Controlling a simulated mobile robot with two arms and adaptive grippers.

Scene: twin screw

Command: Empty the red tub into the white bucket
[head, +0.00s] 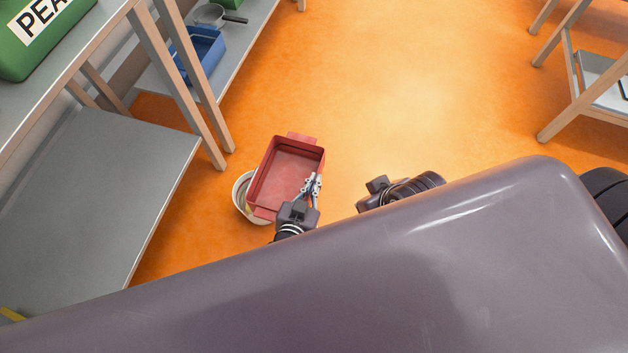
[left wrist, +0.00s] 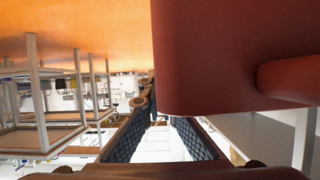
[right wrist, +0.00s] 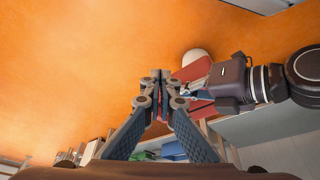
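The red tub (head: 287,178) is above the white bucket (head: 241,205) and hides most of it. The tub's visible floor looks bare. My left gripper (head: 313,185) is at the tub's right wall. In the left wrist view the tub (left wrist: 220,60) fills the upper right and covers one finger's tip, while the other finger lies along its edge; the gripper looks closed on the wall. My right gripper (right wrist: 161,76) has its fingertips together, with nothing seen between them. The right wrist view also shows the bucket (right wrist: 197,57) and tub (right wrist: 190,72) beyond. The bucket's contents are mostly hidden.
A grey low shelf (head: 90,190) and wooden-legged bench stand at the left, with a green bin (head: 45,45) on top. A blue crate (head: 200,55) and a pan (head: 210,15) sit on a farther shelf. Another table (head: 590,75) is at the right. Orange floor between is clear.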

